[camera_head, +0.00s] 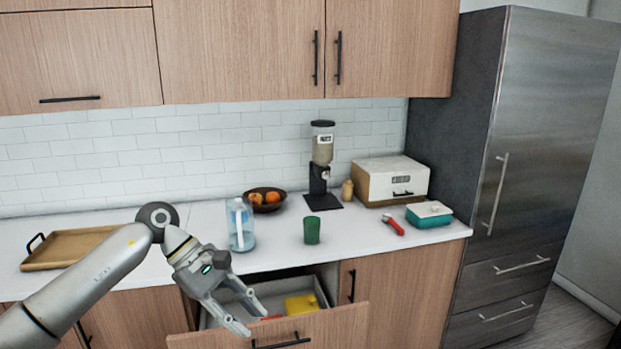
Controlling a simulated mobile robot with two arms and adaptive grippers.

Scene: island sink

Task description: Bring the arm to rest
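My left arm comes in from the lower left. My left gripper (246,314) is open and empty, its fingers spread and pointing down and to the right. It hangs over the left part of an open drawer (325,328) below the white counter. The drawer holds a yellow item (301,304) and something red beside it. My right gripper is not in view.
On the counter (350,240) stand a wooden tray (65,248), a clear bottle (241,226), a fruit bowl (265,200), a green cup (312,230), a dispenser (321,170), a bread box (391,181) and a teal container (429,214). A fridge (535,170) stands right.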

